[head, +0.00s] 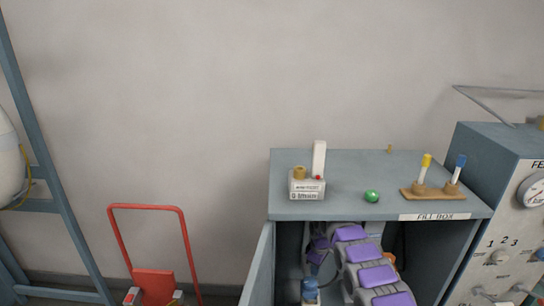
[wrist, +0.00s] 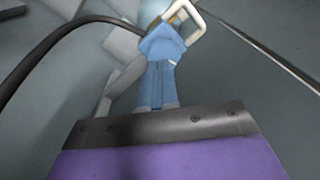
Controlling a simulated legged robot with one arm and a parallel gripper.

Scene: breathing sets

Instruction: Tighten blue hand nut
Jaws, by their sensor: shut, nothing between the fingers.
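The blue hand nut (wrist: 160,62) stands just beyond the front edge of my gripper in the wrist view. It has a wide faceted top and a narrower ribbed body. A blue piece, likely the same nut, shows low inside the fill box in the head view (head: 309,288). My gripper (wrist: 165,124) shows as a purple cover with a dark front edge. It is shut and empty, and its edge overlaps the nut's lower end; I cannot tell whether they touch. In the head view my gripper (head: 318,248) is inside the box, above the blue piece.
The fill box (head: 345,210) has an open door (head: 258,268) at left. On top are a flow meter (head: 307,188), a green ball (head: 371,196) and a wooden tube stand (head: 430,194). A gauge panel (head: 500,230) stands right, a red trolley (head: 150,215) left. A black hose (wrist: 60,38) curves beside the nut.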

